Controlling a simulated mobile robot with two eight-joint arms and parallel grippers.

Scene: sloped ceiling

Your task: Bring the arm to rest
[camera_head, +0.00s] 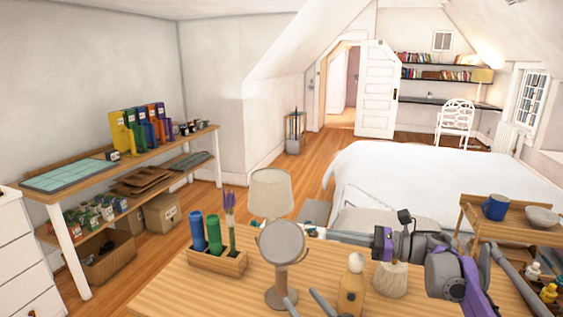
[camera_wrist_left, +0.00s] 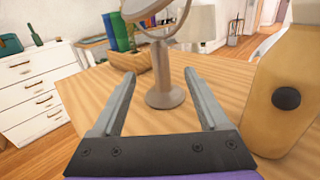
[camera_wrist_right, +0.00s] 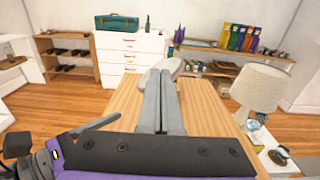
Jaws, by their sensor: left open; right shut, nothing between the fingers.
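My left gripper (camera_head: 304,300) is open and empty, low over the wooden table (camera_head: 215,285). In the left wrist view its fingers (camera_wrist_left: 160,76) spread with the base of a round mirror on a stand (camera_wrist_left: 165,95) beyond and between them in the picture. I cannot tell if they touch it. The mirror (camera_head: 282,243) stands upright in the head view. My right gripper (camera_head: 350,237) is shut and empty at the table's far right side, pointing left. Its closed fingers (camera_wrist_right: 160,75) show in the right wrist view, with nothing between them.
A wooden holder (camera_head: 217,260) with bottles and lavender is left of the mirror. A lamp (camera_head: 271,193) stands behind the table. Bare tabletop lies at the front left.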

